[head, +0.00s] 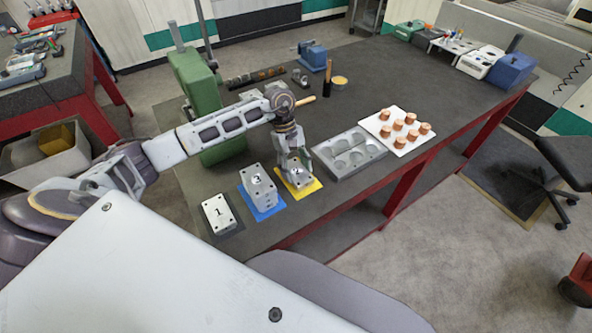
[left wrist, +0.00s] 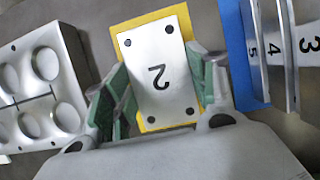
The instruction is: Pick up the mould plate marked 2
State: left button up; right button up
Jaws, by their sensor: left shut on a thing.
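The mould plate marked 2 (left wrist: 158,76) is a light metal block with dark corner holes, over a yellow mat (left wrist: 121,27) in the left wrist view. In the head view, the plate (head: 297,172) is partly hidden by my gripper, and the yellow mat (head: 313,187) shows around it. My left gripper (head: 295,163) comes down over the plate. In the left wrist view, the green-padded fingers of the left gripper (left wrist: 157,88) are on both sides of the plate, shut on it. I cannot tell whether the plate is clear of the mat. My right gripper is not in view.
A plate stack topped by 3 (head: 257,182) stands close by on a blue mat (head: 270,211). The plate marked 1 (head: 217,213) lies farther left. A grey cavity block (head: 345,158) and a white tray (head: 389,142) with copper pieces are to the right. A green press (head: 195,85) stands behind.

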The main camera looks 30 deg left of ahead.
aim_at(296, 170)
pick_arm(q)
notch_tip(296, 170, up, 10)
jog(key=b, duration=0.2)
dwell(0.4)
jog(key=shift+f, duration=0.1)
